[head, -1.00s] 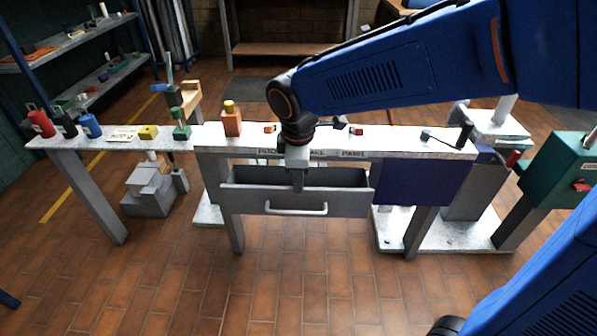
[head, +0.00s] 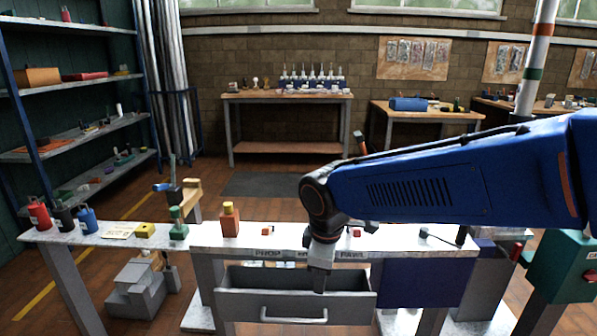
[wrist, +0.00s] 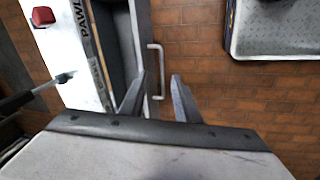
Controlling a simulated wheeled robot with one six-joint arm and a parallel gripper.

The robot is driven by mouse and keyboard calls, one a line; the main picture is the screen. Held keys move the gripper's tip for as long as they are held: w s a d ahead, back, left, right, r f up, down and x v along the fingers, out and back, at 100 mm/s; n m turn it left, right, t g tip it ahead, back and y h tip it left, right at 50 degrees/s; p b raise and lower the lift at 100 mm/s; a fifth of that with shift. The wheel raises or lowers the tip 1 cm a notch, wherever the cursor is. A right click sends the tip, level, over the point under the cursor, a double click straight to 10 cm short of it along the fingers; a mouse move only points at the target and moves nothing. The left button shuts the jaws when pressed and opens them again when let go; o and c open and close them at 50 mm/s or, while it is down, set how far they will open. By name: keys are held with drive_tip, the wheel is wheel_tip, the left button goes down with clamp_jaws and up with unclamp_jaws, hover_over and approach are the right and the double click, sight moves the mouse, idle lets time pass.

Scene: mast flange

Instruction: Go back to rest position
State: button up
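My gripper (head: 319,286) points down at the open grey drawer (head: 250,303) of the workbench in the head view. My blue arm reaches in from the right. In the wrist view, the two fingers of my gripper (wrist: 158,88) stand apart with nothing between them but floor and part of the drawer handle (wrist: 156,70). The fingertips are partly hidden against the drawer in the head view, so their height over it is hard to tell.
Shelves (head: 85,140) stand at left. A teal box (head: 562,268) is at right. Floor is open behind the bench.

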drive_tip(key=s+d+m+t, duration=0.1)
drive_tip(key=s+d+m, duration=0.6)
drive_tip(key=d, duration=0.5)
drive_tip(key=s+d+m+t, duration=0.1)
drive_tip(key=s+d+m, duration=0.7)
drive_tip(key=d, duration=0.3)
drive_tip(key=shift+s+d+r, duration=0.15)
drive_tip(key=shift+s+d, duration=0.2)
drive_tip(key=shift+s, duration=0.15)
